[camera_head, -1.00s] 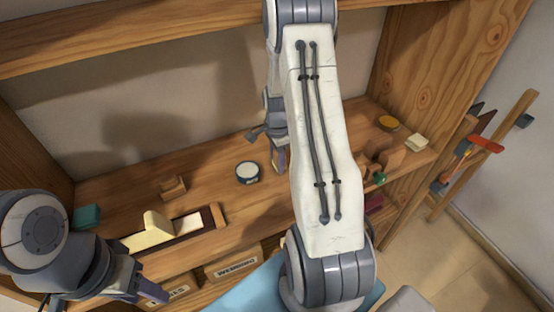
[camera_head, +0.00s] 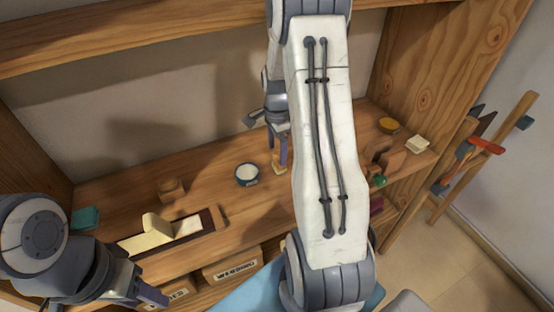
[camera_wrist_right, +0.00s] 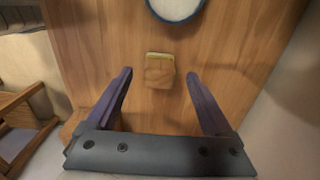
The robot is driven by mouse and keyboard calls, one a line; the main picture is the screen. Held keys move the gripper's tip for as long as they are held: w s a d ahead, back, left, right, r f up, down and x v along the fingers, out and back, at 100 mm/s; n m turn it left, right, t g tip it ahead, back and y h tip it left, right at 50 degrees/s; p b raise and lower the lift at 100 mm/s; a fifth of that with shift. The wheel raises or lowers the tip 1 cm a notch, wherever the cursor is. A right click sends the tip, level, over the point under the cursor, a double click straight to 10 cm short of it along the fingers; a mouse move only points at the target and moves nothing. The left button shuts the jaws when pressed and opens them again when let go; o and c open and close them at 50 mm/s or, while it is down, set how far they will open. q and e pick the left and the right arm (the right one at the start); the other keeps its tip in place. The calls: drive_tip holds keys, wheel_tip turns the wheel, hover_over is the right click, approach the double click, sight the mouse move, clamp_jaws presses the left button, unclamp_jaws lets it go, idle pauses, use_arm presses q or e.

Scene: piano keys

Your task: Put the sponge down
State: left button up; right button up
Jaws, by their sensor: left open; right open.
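A small tan block with a yellowish edge, which looks like the sponge (camera_wrist_right: 159,74), lies on the wooden shelf in the right wrist view. It sits between and just beyond my right gripper's spread fingertips, with clear gaps on both sides. In the head view a bit of it (camera_head: 277,167) shows below my right gripper (camera_head: 279,148), partly hidden by the fingers and arm. My right gripper is open and holds nothing. My left gripper (camera_head: 146,292) is open and empty at the lower left, in front of the shelf.
A round white-topped cup (camera_head: 247,174) stands left of the sponge. Further left are a wooden block (camera_head: 171,190), a tray with a cream piece (camera_head: 157,228) and a teal block (camera_head: 85,219).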

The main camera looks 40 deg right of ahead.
drive_tip(key=shift+r, duration=1)
drive_tip(key=s+a+r+n, duration=0.25)
drive_tip(key=a+n, duration=0.25)
drive_tip(key=a, duration=0.3)
drive_tip(key=s+a+r+n, duration=0.1)
drive_tip(key=a+r+n, duration=0.2)
drive_tip(key=a+n, duration=0.35)
drive_tip(key=s+a+r+n, duration=0.2)
drive_tip(key=a+n, duration=0.1)
drive_tip(key=a, duration=0.7)
drive_tip(key=s+a+r+n, duration=0.1)
drive_tip(key=s+a+n, duration=0.3)
drive_tip(key=s+n, duration=0.2)
drive_tip(key=s+a+r+n+y, duration=0.1)
drive_tip(key=s+a+n, duration=0.4)
drive_tip(key=s, duration=0.5)
drive_tip(key=shift+n, duration=1.25)
drive_tip(key=shift+w+r, duration=0.1)
